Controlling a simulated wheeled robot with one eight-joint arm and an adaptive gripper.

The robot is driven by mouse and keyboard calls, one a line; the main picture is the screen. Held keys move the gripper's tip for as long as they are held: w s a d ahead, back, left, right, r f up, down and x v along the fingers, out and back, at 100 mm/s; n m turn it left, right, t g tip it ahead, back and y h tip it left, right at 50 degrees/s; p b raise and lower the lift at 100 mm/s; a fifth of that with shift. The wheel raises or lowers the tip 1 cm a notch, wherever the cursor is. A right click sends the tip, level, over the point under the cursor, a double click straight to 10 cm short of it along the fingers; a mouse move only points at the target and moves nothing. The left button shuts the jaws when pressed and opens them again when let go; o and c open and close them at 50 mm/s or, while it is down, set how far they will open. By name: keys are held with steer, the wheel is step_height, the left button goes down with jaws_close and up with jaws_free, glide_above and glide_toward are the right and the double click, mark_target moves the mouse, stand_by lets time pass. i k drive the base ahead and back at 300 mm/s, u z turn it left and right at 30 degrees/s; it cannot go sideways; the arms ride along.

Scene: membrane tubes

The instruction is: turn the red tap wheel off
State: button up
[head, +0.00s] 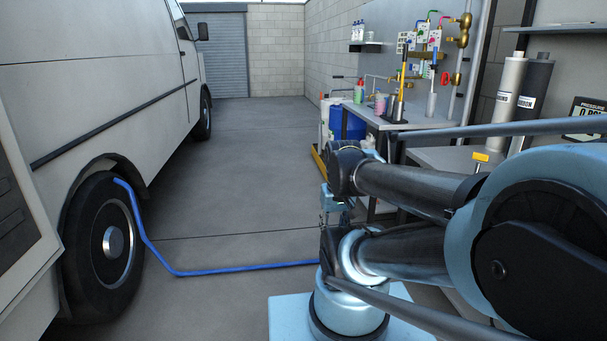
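The red tap wheel (445,78) shows small at the back right, on the wall pipework with brass fittings, above the right end of the workbench. My arm reaches across the right foreground. Its far end, with what looks like my gripper (333,207), hangs low left of the workbench, well below the wheel and apart from it. The fingers are small and partly hidden by my arm, so I cannot tell if they are open or shut.
A workbench (410,124) with bottles stands under the pipework. Grey and black cylinders (508,82) stand to its right. A blue drum (352,122) is beside the bench. A white van (100,70) stands left. A blue hose (235,270) crosses the otherwise clear floor.

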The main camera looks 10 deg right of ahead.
mark_target(444, 74)
steer(key=i, duration=3.3)
steer(key=z, duration=1.3)
